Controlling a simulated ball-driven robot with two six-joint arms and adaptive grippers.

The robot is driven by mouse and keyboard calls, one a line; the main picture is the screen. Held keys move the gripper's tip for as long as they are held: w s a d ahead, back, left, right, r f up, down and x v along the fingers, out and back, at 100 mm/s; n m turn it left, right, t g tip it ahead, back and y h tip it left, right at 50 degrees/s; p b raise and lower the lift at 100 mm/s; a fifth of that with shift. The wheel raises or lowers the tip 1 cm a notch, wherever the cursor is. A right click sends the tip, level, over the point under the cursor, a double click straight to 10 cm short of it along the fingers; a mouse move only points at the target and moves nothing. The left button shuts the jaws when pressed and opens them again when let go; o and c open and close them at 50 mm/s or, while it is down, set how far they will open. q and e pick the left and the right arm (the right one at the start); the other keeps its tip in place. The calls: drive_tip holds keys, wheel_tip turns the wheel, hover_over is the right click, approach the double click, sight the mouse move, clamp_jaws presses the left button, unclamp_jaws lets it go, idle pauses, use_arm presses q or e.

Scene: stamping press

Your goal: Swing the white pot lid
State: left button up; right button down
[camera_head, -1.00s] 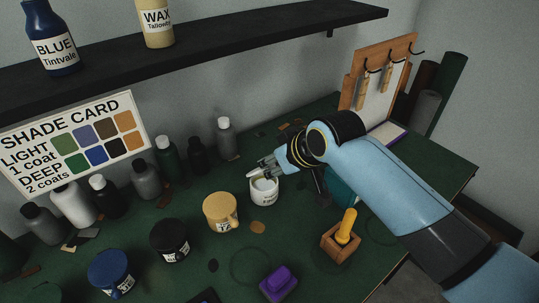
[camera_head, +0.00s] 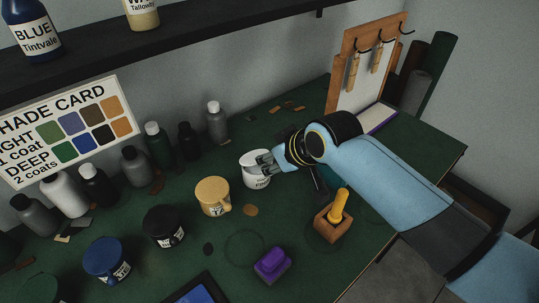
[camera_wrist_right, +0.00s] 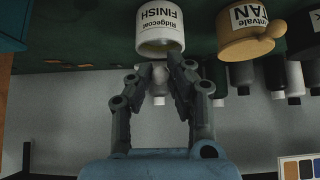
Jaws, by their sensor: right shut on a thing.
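The white pot (camera_head: 257,176) stands upright on the green bench in the head view. My right gripper (camera_head: 265,163) is at the right side of the pot's top, shut on the lid. In the wrist view the fingertips (camera_wrist_right: 160,64) are at the pot's rim. My left gripper is not in view.
A tan mug-like pot (camera_head: 212,196), a black pot (camera_head: 163,227) and a blue pot (camera_head: 107,260) stand to the left. Several bottles line the wall behind. A purple block (camera_head: 272,265) and a wooden holder with a yellow handle (camera_head: 338,206) are in front.

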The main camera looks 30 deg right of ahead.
drive_tip(key=shift+s+f, duration=0.15)
drive_tip(key=shift+s+f+b, duration=0.2)
drive_tip(key=shift+s+f, duration=0.1)
drive_tip(key=shift+f, duration=0.45)
drive_tip(key=shift+s+f+b, duration=0.15)
drive_tip(key=shift+s+f, duration=0.1)
drive_tip(key=shift+f, duration=0.45)
drive_tip(key=shift+s+d+f+b, duration=0.15)
drive_tip(key=shift+f+b, duration=0.35)
drive_tip(key=shift+f, duration=0.45)
drive_tip(key=c, duration=1.3)
unclamp_jaws()
drive_tip(key=shift+r, duration=0.15)
drive_tip(key=shift+o, duration=0.6)
drive_tip(key=shift+r, duration=0.15)
drive_tip(key=a+v, duration=0.1)
drive_tip(key=v, duration=1)
drive_tip(key=shift+s+d+r, duration=0.2)
drive_tip(key=shift+d+r, duration=0.1)
drive_tip(key=shift+d, duration=0.1)
